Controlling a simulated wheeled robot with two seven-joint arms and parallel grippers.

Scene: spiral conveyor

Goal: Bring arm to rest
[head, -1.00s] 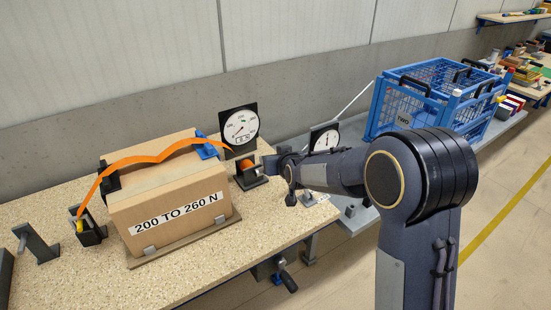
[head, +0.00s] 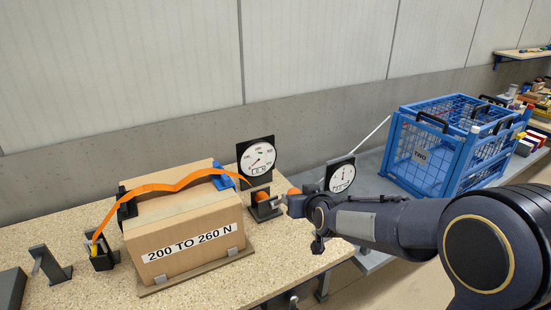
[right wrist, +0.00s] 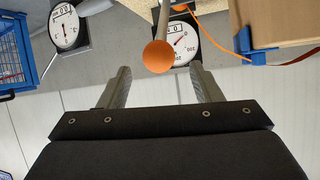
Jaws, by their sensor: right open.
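My right arm comes in from the right in the head view, and its gripper (head: 284,202) is beside the orange ball (head: 294,191) at the table's right end. In the right wrist view the two fingers (right wrist: 160,85) are spread apart, with the orange ball knob (right wrist: 159,56) on its rod ahead of the gap between them. Nothing is clamped. My left gripper is not in view.
A cardboard box (head: 170,229) labelled "200 TO 260 N" sits on the speckled table (head: 80,296) under an orange strap (head: 165,187). A large dial gauge (head: 257,158) and a smaller one (head: 342,175) stand behind. A blue mesh crate (head: 462,165) is at right.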

